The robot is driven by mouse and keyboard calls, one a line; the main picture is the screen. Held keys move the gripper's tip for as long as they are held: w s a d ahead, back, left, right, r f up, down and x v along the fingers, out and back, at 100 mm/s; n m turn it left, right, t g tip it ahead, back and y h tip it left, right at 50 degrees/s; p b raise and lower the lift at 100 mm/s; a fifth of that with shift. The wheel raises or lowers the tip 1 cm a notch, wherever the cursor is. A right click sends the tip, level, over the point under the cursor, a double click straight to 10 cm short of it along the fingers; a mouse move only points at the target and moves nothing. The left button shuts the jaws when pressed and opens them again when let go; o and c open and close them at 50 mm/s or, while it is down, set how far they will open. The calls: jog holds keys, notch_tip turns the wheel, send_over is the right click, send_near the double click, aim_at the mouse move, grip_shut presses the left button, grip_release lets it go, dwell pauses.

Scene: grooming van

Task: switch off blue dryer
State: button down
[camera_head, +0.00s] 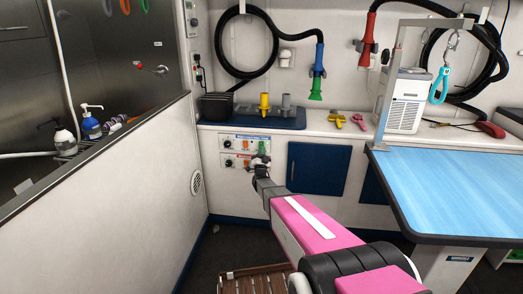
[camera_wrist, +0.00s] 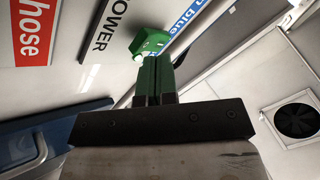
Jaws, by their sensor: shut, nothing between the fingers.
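The blue dryer hose nozzle (camera_head: 318,68), blue with a green tip, hangs on the back wall in the head view. Below the counter is a dryer control panel with a blue label strip (camera_head: 252,137). In the wrist view a blue label (camera_wrist: 188,14) ending in "blue" runs beside a green switch (camera_wrist: 150,43) and the word "POWER" (camera_wrist: 109,38). My gripper (camera_wrist: 157,62) is shut and empty, its green fingertips right at the switch; I cannot tell whether they touch.
A second panel (camera_head: 240,161) sits just below; a red "hose" label (camera_wrist: 36,28) shows in the wrist view. A blue cabinet door (camera_head: 318,168) is to the right. A blue-topped table (camera_head: 460,190) stands right of my arm, a white partition (camera_head: 120,190) left.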

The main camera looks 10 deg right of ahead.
jog(key=shift+w+d, duration=0.15)
jog(key=shift+w, duration=0.2)
dwell(0.5)
dwell(0.3)
jog(key=shift+s+a+r, duration=0.1)
jog(key=shift+s+a, duration=0.15)
jog(key=shift+s, duration=0.5)
jog(key=s, duration=0.1)
jog(key=s+a, duration=0.1)
jog(key=s, duration=0.2)
jog(key=shift+s+a+r, duration=0.3)
jog(key=shift+s+r, duration=0.05)
